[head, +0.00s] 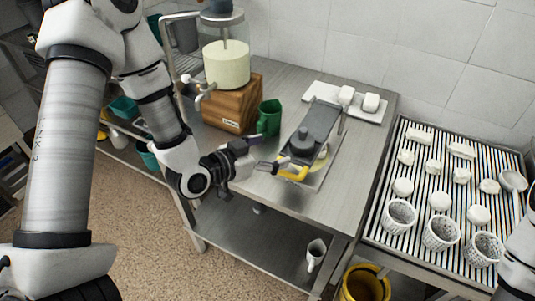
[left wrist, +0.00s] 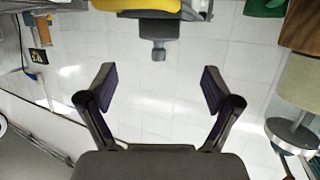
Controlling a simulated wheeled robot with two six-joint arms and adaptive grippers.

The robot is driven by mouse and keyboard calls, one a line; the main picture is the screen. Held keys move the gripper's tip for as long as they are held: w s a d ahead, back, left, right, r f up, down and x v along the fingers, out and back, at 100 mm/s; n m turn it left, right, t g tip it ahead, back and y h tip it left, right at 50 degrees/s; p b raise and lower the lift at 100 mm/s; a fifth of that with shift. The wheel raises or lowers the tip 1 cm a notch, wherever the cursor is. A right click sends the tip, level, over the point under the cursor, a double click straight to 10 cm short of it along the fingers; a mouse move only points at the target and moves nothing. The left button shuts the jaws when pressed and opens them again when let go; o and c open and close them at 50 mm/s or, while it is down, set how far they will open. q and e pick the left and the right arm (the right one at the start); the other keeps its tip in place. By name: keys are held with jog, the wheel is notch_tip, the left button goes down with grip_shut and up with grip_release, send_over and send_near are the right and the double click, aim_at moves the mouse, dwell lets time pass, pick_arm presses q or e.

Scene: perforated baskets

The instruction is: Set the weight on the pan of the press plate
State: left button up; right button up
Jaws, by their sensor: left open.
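A dark grey weight with a knob (head: 303,142) sits at the near end of the long dark press plate (head: 322,121). The yellow piece (head: 292,171) lies under that end, on a metal base. My left gripper (head: 268,157) is open and empty, just left of the weight and apart from it. In the left wrist view, which looks upside down, the weight's knob (left wrist: 158,50) and the yellow piece (left wrist: 137,5) show at the top, beyond the open fingers (left wrist: 158,92). I cannot tell the pan apart from the plate. My right gripper is out of view.
A green mug (head: 268,118) and a wooden block (head: 232,103) carrying a clear vat stand left of the press. A white tray (head: 333,99) with white pieces is behind. A slatted rack (head: 447,185) with baskets and cheeses is at right.

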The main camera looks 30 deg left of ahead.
pick_arm(q)
jog(key=s+f+n+g+y, duration=0.1)
jog(key=s+f+g+y, duration=0.2)
jog(key=f, duration=0.5)
jog(key=s+f+n+g, duration=0.1)
jog(key=s+f+g, duration=0.2)
jog(key=s+f, duration=0.4)
jog(key=s+a+f+n+g+y, duration=0.2)
jog(key=s+f+g, duration=0.5)
jog(key=s+f, duration=0.5)
jog(key=s+n+y, duration=0.1)
jog(key=s, duration=0.2)
jog(key=shift+s+a+f, duration=0.3)
jog(key=shift+a+f, duration=0.05)
jog(key=shift+a, duration=0.05)
